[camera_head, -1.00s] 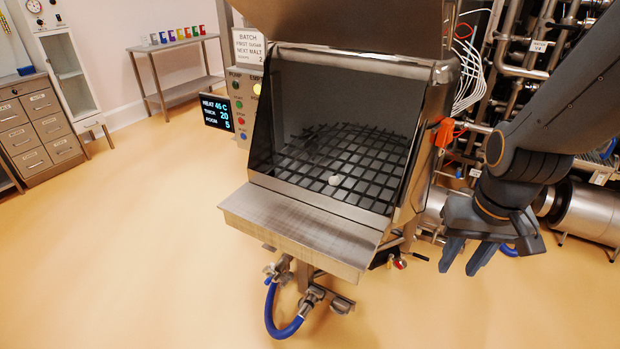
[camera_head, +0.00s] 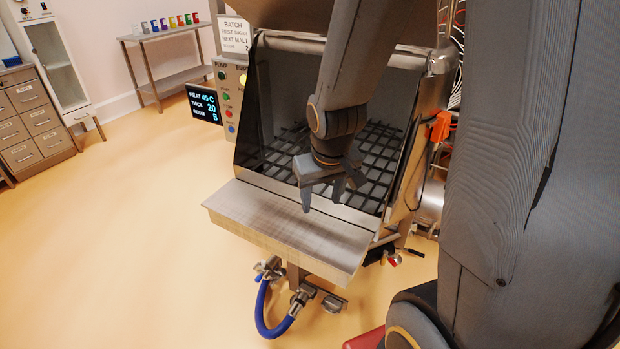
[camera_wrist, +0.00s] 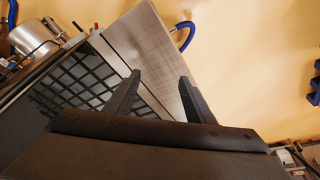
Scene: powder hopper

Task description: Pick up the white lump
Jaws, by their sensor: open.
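My gripper (camera_head: 321,203) is open and empty, its fingers pointing down over the front of the hopper, near the inner edge of its steel shelf. It also shows in the wrist view (camera_wrist: 160,90), with its fingers apart above the border between grid and shelf. The white lump does not show in either current view; my gripper and arm cover part of the grid (camera_head: 368,190), where it lay in the earlier head view. The hopper's black grid also shows in the wrist view (camera_wrist: 75,88).
The steel shelf (camera_head: 270,225) juts out at the hopper's front and is bare. The hopper's side walls rise on both sides of the grid. A blue hose (camera_head: 262,310) hangs below. A display (camera_head: 204,105) stands at left. The floor at left is clear.

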